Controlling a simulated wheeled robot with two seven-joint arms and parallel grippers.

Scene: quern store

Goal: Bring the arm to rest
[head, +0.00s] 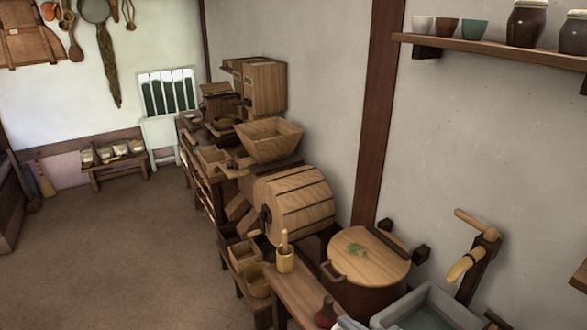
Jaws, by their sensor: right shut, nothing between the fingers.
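Only a small pale grey piece of my right gripper (347,322) shows, at the bottom edge of the head view, right of the low wooden bench. It is shut and empty. The rest of it and its arm are below the picture. My left gripper and left arm are not in view.
The wooden bench (298,298) holds a wooden cup with a pestle (285,258). A round lidded tub (368,256) and a grey stone basin (432,308) stand to the right. A wooden drum (295,203) and hopper (268,139) stand behind. The floor (120,245) at left is clear.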

